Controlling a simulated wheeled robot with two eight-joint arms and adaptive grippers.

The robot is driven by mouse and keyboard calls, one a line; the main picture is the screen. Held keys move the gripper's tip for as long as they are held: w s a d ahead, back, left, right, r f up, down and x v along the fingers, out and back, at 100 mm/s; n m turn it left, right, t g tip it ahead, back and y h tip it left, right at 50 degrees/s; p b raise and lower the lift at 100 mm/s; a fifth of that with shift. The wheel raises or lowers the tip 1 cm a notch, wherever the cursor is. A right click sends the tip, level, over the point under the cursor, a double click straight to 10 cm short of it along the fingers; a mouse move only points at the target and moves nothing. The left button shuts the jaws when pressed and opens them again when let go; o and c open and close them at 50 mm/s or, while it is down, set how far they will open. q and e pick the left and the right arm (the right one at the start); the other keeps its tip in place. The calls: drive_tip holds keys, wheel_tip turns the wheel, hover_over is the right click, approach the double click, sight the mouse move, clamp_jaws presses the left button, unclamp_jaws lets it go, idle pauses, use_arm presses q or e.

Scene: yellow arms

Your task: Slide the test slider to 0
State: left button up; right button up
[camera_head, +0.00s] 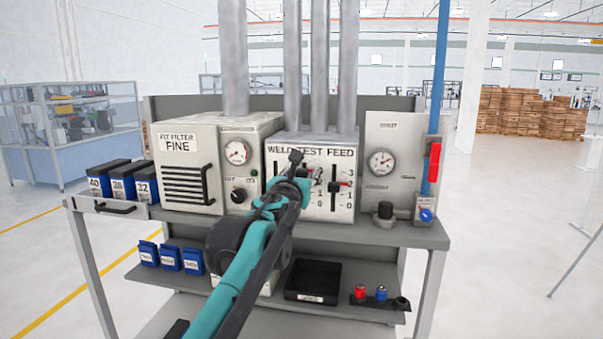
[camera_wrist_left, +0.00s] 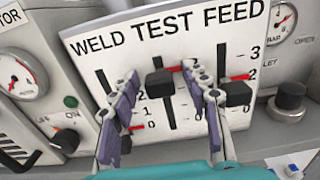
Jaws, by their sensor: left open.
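The panel (camera_head: 346,205) lettered WELD TEST FEED has three vertical sliders. In the left wrist view, the black TEST slider knob (camera_wrist_left: 160,84) is in the upper part of its slot, well above the 0 mark. My left gripper (camera_wrist_left: 162,108) is open, with one finger on each side of the TEST slot; contact with the knob cannot be told. The FEED knob (camera_wrist_left: 235,94) is just right of the right finger, its red pointer near 2. The left finger hides much of the WELD slider. In the head view, my left gripper (camera_head: 291,181) is before the panel and covers part of it.
The filter box (camera_head: 190,135) with a gauge and dial adjoins the panel on the left. A gauge plate (camera_head: 393,145) with a black knob and red handle (camera_head: 434,162) stands right. Blue boxes (camera_head: 122,183) sit left; a black tray (camera_head: 312,280) is on the lower shelf.

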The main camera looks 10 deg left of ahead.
use_arm(q)
clamp_jaws()
wheel_tip(320, 180, down, 10)
drive_tip(key=b, duration=0.5)
drive_tip(key=shift+r, duration=0.2)
unclamp_jaws()
drive_tip(key=s, duration=1.2)
drive_tip(key=shift+a, duration=0.2)
